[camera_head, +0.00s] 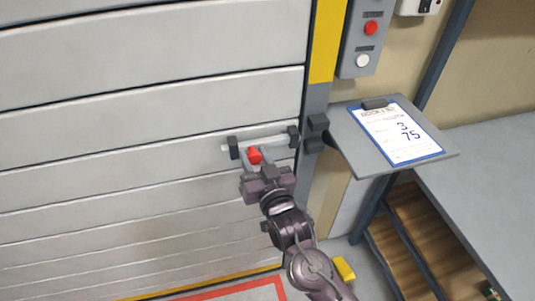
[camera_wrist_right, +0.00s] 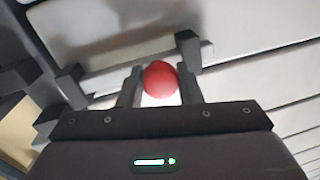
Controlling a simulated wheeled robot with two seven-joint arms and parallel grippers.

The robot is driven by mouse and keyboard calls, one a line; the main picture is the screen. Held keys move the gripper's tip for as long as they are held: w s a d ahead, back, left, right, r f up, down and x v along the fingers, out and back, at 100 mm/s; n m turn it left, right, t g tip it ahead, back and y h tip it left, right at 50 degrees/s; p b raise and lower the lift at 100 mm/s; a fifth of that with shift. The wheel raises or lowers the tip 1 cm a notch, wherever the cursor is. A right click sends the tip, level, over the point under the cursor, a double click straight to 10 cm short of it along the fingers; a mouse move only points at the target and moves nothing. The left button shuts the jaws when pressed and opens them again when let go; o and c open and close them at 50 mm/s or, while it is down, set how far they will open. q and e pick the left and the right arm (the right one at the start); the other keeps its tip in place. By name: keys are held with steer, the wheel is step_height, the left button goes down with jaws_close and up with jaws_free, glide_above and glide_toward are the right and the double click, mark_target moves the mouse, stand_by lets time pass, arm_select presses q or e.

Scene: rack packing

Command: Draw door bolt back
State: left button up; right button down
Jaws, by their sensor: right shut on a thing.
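The door bolt is a light grey rod (camera_head: 271,143) running nearly level through two dark brackets on the roller door (camera_head: 150,110). Its left end sticks out a little past the left bracket (camera_head: 234,147). The right bracket (camera_head: 293,136) sits near the door's edge, and a dark keeper (camera_head: 317,123) is on the frame beyond it. I see no rod across the gap to the keeper. My right gripper (camera_head: 257,161) is shut on the bolt's red knob (camera_head: 254,154), close to the left bracket. The knob (camera_wrist_right: 159,79) also shows between both fingers in the right wrist view. My left gripper is not in view.
A grey shelf (camera_head: 438,158) with a clipboard (camera_head: 400,130) juts out right of the door frame. A button box (camera_head: 364,40) is above it. A grey bench (camera_head: 490,180) stands at the right. The door face left of the bolt is clear.

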steer(key=shift+d, duration=0.1)
steer(key=c, duration=1.3)
jaws_free()
steer(key=shift+d, duration=0.1)
steer(key=b+v, duration=0.1)
steer(key=v, duration=0.6)
steer(key=shift+s+b, duration=0.35)
steer(key=shift+d, duration=0.1)
